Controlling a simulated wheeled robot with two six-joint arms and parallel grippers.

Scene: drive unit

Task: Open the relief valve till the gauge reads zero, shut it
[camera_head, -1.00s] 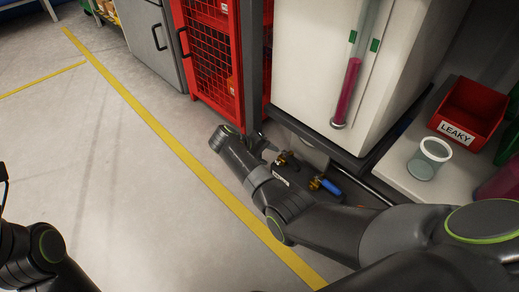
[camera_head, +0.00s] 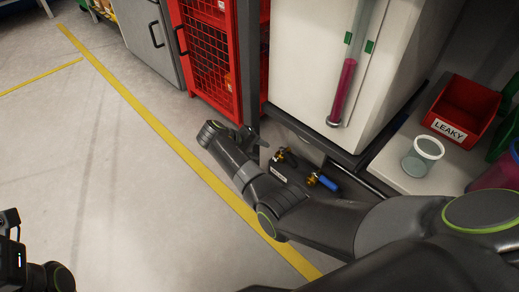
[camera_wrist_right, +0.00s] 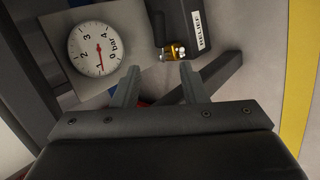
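The gauge (camera_wrist_right: 97,48) is a white dial with a red needle near 1 bar in the right wrist view. Beside it is a dark block (camera_wrist_right: 180,18) with a label reading "RELIEF" and a brass valve fitting (camera_wrist_right: 172,51). My right gripper (camera_wrist_right: 160,66) is open and empty, its fingertips short of the brass fitting. In the head view my right gripper (camera_head: 254,140) is partly hidden by its own wrist. Near it on the low unit are a brass valve (camera_head: 284,156) and a blue-handled valve (camera_head: 322,181). My left arm shows at the lower left; its fingers are not visible.
A white cabinet (camera_head: 310,60) with a pink-filled tube (camera_head: 344,92) stands above the valves. A red mesh cage (camera_head: 209,60) is behind. At right are a red bin marked LEAKY (camera_head: 466,108) and a clear cup (camera_head: 422,157). The floor at left is clear.

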